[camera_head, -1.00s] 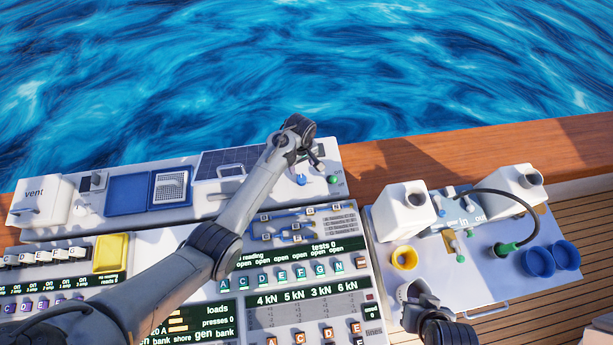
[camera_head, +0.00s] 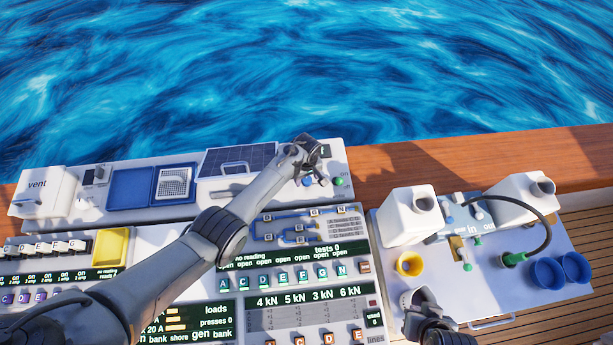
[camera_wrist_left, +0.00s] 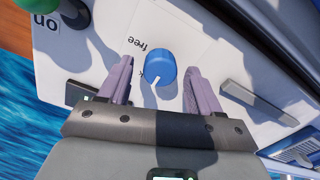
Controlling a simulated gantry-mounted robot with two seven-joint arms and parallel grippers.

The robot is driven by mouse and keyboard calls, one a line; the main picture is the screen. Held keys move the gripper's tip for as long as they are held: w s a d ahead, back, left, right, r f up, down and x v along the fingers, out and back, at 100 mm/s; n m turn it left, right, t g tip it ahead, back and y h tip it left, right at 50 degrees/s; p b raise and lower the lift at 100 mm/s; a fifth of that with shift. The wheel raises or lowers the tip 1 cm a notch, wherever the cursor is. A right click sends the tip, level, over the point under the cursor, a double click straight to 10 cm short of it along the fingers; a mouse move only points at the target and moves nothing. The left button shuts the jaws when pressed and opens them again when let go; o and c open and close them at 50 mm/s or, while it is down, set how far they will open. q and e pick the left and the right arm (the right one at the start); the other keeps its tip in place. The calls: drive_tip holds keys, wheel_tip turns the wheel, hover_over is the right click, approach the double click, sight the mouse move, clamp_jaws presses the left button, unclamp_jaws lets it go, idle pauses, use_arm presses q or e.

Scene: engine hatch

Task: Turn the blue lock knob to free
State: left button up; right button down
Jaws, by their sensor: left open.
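The blue lock knob (camera_wrist_left: 160,67) stands on the white panel, with a white pointer line on it. The word "free" (camera_wrist_left: 149,34) is printed beside it; another label is partly covered by the knob. My left gripper (camera_wrist_left: 160,82) is open, with one finger on each side of the knob and visible gaps. In the head view the knob (camera_head: 307,182) shows small beside my left gripper (camera_head: 320,178). My right gripper (camera_head: 418,298) is low at the right, over the front of the white side tray; its jaws are not clear.
A green knob (camera_head: 339,182) marked "on" sits close by on the same panel. A dark solar-like hatch panel (camera_head: 238,160) with a handle lies to the left. White jugs, a yellow cup (camera_head: 409,264) and blue cups (camera_head: 547,273) stand at the right.

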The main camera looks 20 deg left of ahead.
use_arm(q)
drive_tip(key=c, duration=1)
drive_tip(key=shift+c, duration=0.2)
drive_tip(key=shift+m, duration=0.3)
drive_tip(key=m, duration=0.3)
drive_tip(key=shift+m, duration=0.4)
drive_tip(key=m, duration=0.4)
drive_tip(key=shift+w+m, duration=0.1)
drive_tip(key=shift+m, duration=0.2)
drive_tip(key=m, duration=0.4)
drive_tip(key=shift+d+m, duration=0.1)
drive_tip(key=shift+m, duration=2.3)
